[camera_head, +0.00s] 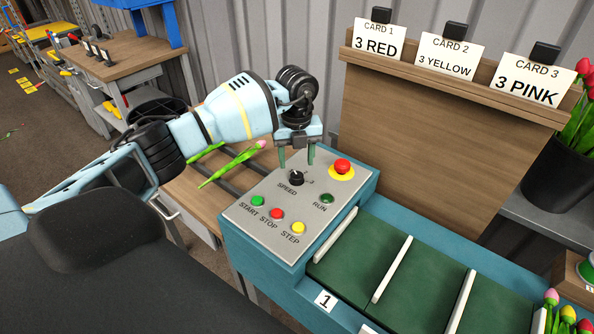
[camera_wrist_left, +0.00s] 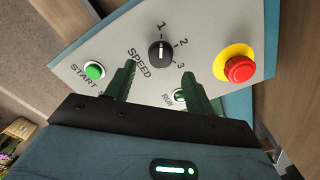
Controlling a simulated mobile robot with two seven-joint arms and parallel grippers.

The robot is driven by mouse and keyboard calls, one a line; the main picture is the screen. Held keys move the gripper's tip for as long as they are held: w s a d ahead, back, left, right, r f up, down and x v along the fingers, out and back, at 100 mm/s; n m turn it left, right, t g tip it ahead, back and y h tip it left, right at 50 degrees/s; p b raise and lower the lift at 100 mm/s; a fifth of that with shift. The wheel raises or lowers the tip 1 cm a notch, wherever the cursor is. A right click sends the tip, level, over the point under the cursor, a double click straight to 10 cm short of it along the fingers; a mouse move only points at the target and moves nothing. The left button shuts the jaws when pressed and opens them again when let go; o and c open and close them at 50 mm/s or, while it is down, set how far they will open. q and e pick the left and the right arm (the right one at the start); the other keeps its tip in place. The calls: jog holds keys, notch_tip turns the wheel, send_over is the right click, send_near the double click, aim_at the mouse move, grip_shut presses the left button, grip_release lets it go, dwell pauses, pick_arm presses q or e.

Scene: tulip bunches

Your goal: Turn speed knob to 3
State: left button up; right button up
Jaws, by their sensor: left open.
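The black speed knob (camera_head: 296,178) sits on the grey control panel (camera_head: 262,237) of the teal conveyor. In the left wrist view the knob (camera_wrist_left: 160,55) has a white pointer line that appears to face the mark 1; the marks 2 and 3 follow clockwise. My left gripper (camera_head: 297,160) is above the knob, pointing down, with its two green fingers open. In the left wrist view the fingertips (camera_wrist_left: 159,70) are apart, one to each side of the knob and a little below it in the picture. They do not appear to touch it. My right gripper is not in view.
A red emergency button (camera_head: 342,166) on yellow is close right of the knob. Green conveyor compartments (camera_head: 365,243) are empty.

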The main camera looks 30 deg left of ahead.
aim_at(297, 175)
pick_arm(q)
notch_tip(297, 175, down, 5)
jog(key=shift+r, duration=0.1)
dwell(0.3)
jog(key=c, duration=1)
